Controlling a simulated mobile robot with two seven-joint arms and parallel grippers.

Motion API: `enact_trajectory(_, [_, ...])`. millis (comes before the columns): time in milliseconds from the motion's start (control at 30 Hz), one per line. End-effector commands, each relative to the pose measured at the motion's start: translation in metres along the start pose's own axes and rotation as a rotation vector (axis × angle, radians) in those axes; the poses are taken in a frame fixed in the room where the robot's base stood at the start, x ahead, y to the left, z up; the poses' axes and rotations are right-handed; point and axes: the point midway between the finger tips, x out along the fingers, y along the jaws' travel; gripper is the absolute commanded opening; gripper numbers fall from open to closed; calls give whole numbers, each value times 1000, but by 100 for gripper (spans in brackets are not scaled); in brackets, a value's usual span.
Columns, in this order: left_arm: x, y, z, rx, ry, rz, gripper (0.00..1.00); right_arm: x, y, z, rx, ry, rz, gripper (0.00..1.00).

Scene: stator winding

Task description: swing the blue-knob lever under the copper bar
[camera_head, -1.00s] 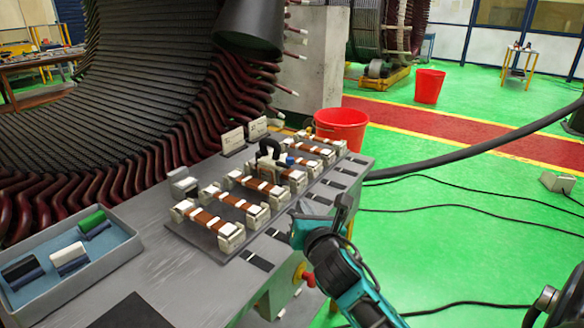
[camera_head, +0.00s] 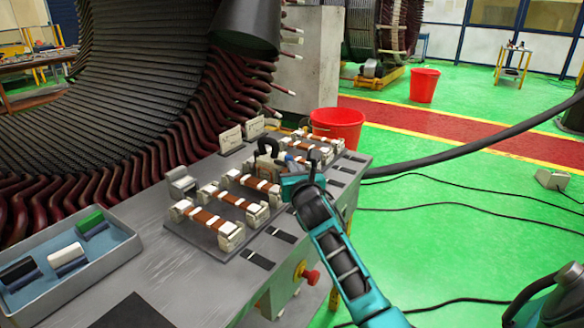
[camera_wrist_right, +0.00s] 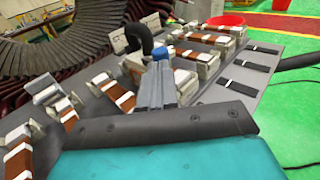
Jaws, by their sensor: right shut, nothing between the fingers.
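The blue knob (camera_wrist_right: 161,53) shows in the right wrist view at the tips of my right gripper (camera_wrist_right: 158,66), whose grey fingers are together and empty. Whether they touch the knob I cannot tell. A black curved clamp part (camera_wrist_right: 139,38) stands just left of the knob. A copper bar (camera_wrist_right: 182,76) with white bands lies right beside the fingers; the lever's arm is mostly hidden behind them. In the head view my right gripper (camera_head: 289,166) reaches over the fixture beside the black clamp (camera_head: 268,147) and covers part of that bar. My left gripper is not in view.
More copper bars (camera_head: 212,219) sit on white blocks along the grey table. A blue-lined tray (camera_head: 130,237) with coloured rolls stands at the left. The stator coils (camera_head: 130,90) rise behind. A red bucket (camera_head: 338,124) stands beyond the table.

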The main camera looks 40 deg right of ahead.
Motion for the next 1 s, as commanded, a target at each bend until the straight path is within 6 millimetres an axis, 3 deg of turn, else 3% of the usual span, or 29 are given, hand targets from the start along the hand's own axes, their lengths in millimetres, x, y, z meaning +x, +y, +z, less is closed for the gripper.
enact_trajectory(233, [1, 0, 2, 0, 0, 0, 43, 20, 0, 0, 1, 0, 0, 0])
enact_trajectory(767, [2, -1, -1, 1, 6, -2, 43, 23, -1, 0, -1, 0, 4, 0])
enact_trajectory(1000, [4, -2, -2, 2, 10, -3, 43, 34, -2, 1, -7, -1, 41, 0])
